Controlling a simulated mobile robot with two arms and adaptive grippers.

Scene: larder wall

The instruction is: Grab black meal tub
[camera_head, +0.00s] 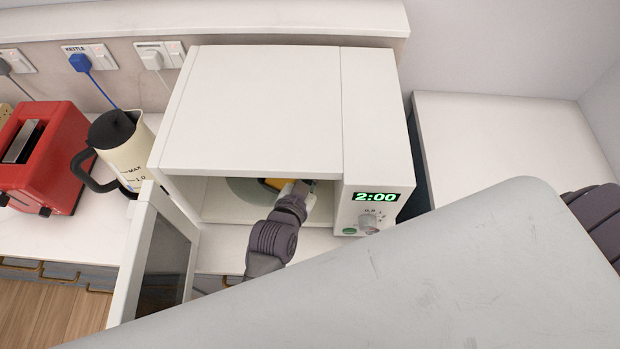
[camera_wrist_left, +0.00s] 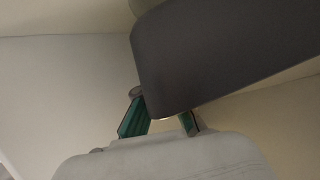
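The black meal tub (camera_wrist_left: 225,55) fills the upper right of the left wrist view as a dark, rounded-edged shape. In the head view a small dark and yellow part, apparently of the tub (camera_head: 272,184), shows inside the open microwave; my arm hides the rest. My left gripper (camera_head: 302,188) reaches into the microwave beside it. In the wrist view the left gripper's green-sided fingers (camera_wrist_left: 161,118) stand apart at the tub's lower edge. One finger is partly hidden, and I cannot tell whether they clamp it. My right gripper is not in view.
The white microwave (camera_head: 255,110) has its door (camera_head: 160,262) swung open at the left. A cream kettle (camera_head: 127,150) and a red toaster (camera_head: 45,160) stand left of it. My grey body part covers the lower right. A white surface (camera_head: 510,135) at right is clear.

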